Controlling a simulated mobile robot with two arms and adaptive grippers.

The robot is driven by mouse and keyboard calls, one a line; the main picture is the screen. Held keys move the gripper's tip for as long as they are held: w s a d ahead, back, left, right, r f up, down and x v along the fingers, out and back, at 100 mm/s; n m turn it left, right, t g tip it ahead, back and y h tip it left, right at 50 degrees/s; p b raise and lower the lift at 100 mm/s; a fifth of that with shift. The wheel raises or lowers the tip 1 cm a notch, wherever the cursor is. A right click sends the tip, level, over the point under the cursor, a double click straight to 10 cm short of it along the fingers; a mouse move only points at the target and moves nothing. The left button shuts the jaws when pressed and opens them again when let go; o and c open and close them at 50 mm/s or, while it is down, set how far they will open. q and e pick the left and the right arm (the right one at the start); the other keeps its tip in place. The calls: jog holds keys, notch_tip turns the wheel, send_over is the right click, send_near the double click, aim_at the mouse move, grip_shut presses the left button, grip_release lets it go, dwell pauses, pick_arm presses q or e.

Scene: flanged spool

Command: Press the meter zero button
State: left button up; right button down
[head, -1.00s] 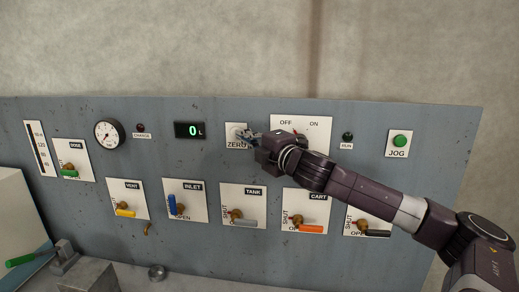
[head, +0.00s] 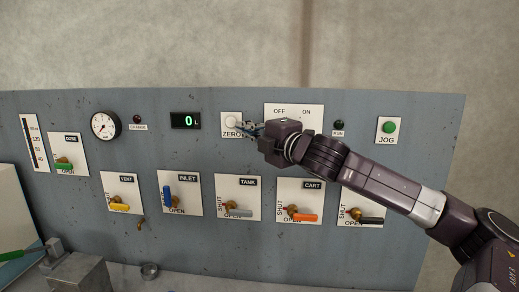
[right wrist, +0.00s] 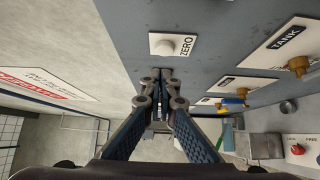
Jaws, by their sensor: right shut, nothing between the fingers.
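The meter zero button (head: 232,122) is a round pale button on a white plate marked ZERO, right of the meter display (head: 186,120), which reads 0 L. My right gripper (head: 247,129) is shut and empty, just right of the button and over the edge of its plate. In the right wrist view the button (right wrist: 167,46) is in plain sight on its plate, beyond the closed fingertips (right wrist: 162,74). A gap shows between fingertips and button in that picture. My left gripper is not in view.
The OFF/ON plate (head: 281,108) is partly hidden behind my right gripper. The green JOG button (head: 389,127) is at the right. A row of valve levers, including the INLET (head: 167,198) and TANK (head: 238,212) ones, sits below. A round gauge (head: 105,125) is at the left.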

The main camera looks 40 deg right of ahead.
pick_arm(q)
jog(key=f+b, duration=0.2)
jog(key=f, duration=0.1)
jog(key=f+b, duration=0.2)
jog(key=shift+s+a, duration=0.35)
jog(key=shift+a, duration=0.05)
pick_arm(e)
jog(key=s, duration=0.6)
jog(key=shift+f, duration=0.25)
jog(key=shift+a, duration=0.1)
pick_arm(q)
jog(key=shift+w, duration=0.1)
